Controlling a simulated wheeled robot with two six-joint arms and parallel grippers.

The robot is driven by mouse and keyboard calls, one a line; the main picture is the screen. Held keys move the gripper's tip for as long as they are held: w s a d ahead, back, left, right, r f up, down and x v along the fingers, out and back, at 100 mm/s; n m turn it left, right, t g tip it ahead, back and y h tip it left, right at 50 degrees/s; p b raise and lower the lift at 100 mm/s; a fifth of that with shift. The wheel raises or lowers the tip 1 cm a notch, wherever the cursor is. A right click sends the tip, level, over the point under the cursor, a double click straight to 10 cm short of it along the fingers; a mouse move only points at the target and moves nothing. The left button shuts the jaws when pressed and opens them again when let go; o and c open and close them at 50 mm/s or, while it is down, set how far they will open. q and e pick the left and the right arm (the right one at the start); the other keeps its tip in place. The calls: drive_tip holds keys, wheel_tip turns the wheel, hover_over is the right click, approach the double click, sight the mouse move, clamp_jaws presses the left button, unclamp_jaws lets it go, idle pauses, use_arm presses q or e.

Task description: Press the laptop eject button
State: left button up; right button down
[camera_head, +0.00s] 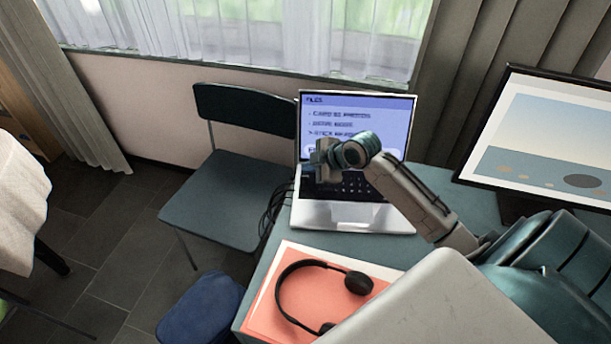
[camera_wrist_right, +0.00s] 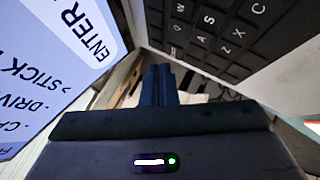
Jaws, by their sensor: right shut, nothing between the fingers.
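The open laptop (camera_head: 355,213) stands on the table with its screen lit, showing a list headed "FILES". My right gripper (camera_head: 314,160) is shut and empty, in front of the left part of the screen and above the keyboard's left side. In the right wrist view its closed fingers (camera_wrist_right: 158,84) lie between the screen (camera_wrist_right: 62,60) and the keyboard (camera_wrist_right: 215,35), pointing towards the laptop's side edge. I cannot make out an eject button in either view. My arm hides part of the screen and keyboard. My left gripper is not in view.
A headset (camera_head: 283,295) lies on an orange folder (camera_head: 262,318) in front of the laptop. A monitor (camera_head: 545,130) stands to the right. Dark cables (camera_head: 275,207) hang at the table's left edge, near a chair (camera_head: 215,200).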

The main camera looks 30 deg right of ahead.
drive_tip(key=shift+f, duration=0.1)
drive_tip(key=shift+f, duration=0.35)
idle(0.3)
drive_tip(key=shift+f, duration=0.3)
drive_tip(key=shift+r, duration=0.15)
idle(0.4)
drive_tip(key=shift+r+p, duration=0.5)
drive_tip(key=shift+r, duration=0.1)
